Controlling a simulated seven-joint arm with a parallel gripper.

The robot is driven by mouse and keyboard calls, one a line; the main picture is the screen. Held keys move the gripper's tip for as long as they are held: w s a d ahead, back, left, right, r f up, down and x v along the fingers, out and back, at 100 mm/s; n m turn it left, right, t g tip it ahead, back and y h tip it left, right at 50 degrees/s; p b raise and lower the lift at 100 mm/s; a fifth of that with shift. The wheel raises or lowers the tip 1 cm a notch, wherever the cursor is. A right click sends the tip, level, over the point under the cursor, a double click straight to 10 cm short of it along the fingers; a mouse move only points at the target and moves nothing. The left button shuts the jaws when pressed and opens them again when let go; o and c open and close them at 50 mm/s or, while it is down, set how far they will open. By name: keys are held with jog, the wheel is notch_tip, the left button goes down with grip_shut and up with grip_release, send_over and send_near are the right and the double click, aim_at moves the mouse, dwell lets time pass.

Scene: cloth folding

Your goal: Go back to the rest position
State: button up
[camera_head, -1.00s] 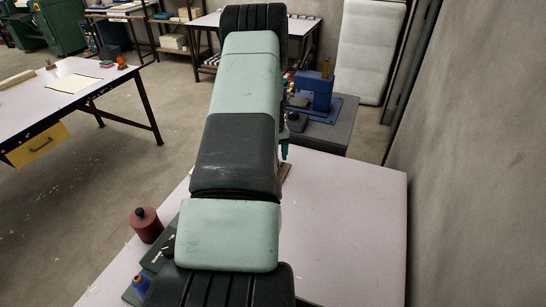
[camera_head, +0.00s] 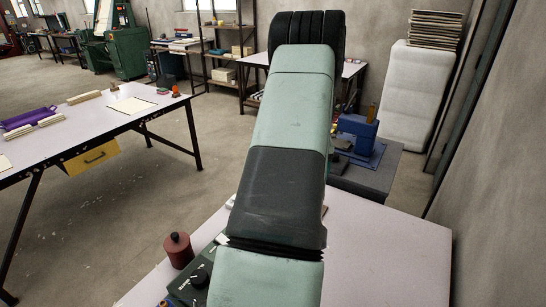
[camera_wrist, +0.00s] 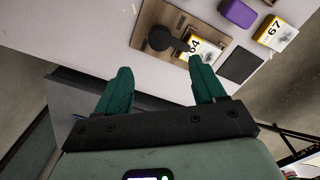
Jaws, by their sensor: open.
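My gripper (camera_wrist: 158,90) shows in the wrist view with its two green fingers apart and nothing between them. It is above the level of the white table (camera_wrist: 60,22), near that table's edge. In the head view my own arm links fill the middle and hide the gripper. The white table (camera_head: 390,255) shows there to the right of my arm. No cloth can be made out on the part of the table that shows.
In the head view, a dark red spool (camera_head: 178,251) stands left of my arm. The table's right part is clear.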

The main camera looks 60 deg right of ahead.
jog(key=w+a+r+n+t+h, duration=0.1)
jog(key=w+a+r+n, duration=0.3)
jog(key=w+a+r, duration=1.3)
jog(key=a+r+n+t, duration=0.1)
jog(key=a+r, duration=0.2)
jog(key=a, duration=0.3)
jog(key=a+r+n, duration=0.1)
jog(key=a+r, duration=0.3)
jog(key=a, duration=0.2)
jog(key=s+a+r+n+t, duration=0.1)
jog(key=s+a+r, duration=0.15)
jog(key=a, duration=0.55)
jog(key=s+a+r+n+t, duration=0.1)
jog(key=a+r+n, duration=0.15)
jog(key=a, duration=0.55)
jog(key=s+a+n+t+y, duration=0.1)
jog(key=s+a+n, duration=0.1)
jog(key=s+a, duration=0.8)
jog(key=shift+s+t, duration=0.3)
jog(key=shift+s, duration=0.15)
jog(key=shift+r, duration=0.15)
